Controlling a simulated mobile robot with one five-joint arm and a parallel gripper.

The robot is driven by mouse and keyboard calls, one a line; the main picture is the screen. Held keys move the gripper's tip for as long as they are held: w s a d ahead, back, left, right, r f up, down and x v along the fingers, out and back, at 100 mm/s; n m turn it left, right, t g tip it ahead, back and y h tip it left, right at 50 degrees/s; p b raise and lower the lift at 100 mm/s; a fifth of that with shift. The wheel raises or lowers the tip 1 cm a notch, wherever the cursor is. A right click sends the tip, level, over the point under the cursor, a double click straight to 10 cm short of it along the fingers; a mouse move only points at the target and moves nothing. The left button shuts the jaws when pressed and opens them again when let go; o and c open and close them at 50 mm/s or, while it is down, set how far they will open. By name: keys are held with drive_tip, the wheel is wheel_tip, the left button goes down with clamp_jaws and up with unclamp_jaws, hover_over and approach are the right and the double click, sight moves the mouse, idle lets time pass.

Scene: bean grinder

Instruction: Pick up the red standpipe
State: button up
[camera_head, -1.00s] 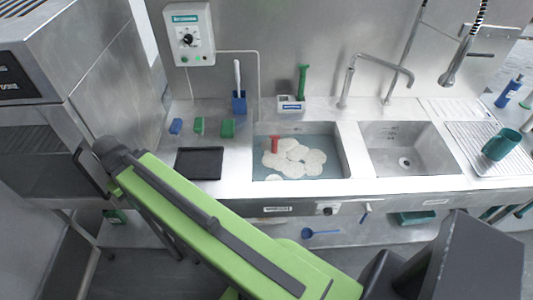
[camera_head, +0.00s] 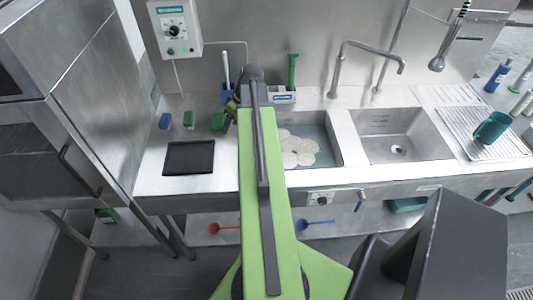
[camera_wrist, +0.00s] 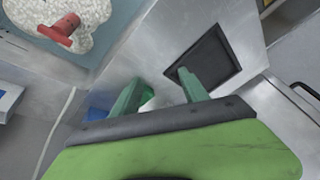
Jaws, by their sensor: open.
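In the head view the standpipe is hidden behind my arm. In the head view the arm's end reaches near the back of the counter, and the fingertips are hard to make out.
A black tray (camera_head: 188,158) lies on the counter left of the basin. Green (camera_head: 189,119) and blue (camera_head: 165,121) blocks and a green-handled brush (camera_head: 292,72) stand behind. The right basin (camera_head: 398,148) looks empty. A tap (camera_head: 340,70) rises behind the basins.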

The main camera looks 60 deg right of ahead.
drive_tip(key=s+d+t+h, duration=0.2)
drive_tip(key=s+d, duration=1.4)
drive_tip(key=w+b+x, duration=0.1)
drive_tip(key=b+x, duration=1)
drive_tip(key=x, duration=0.1)
drive_tip(key=shift+a+r, duration=0.3)
drive_tip(key=shift+a, duration=0.2)
drive_tip(key=b+x, duration=0.4)
drive_tip(key=x, duration=0.1)
drive_tip(key=shift+w+a+r, duration=0.1)
drive_tip(key=shift+a, duration=0.25)
clamp_jaws()
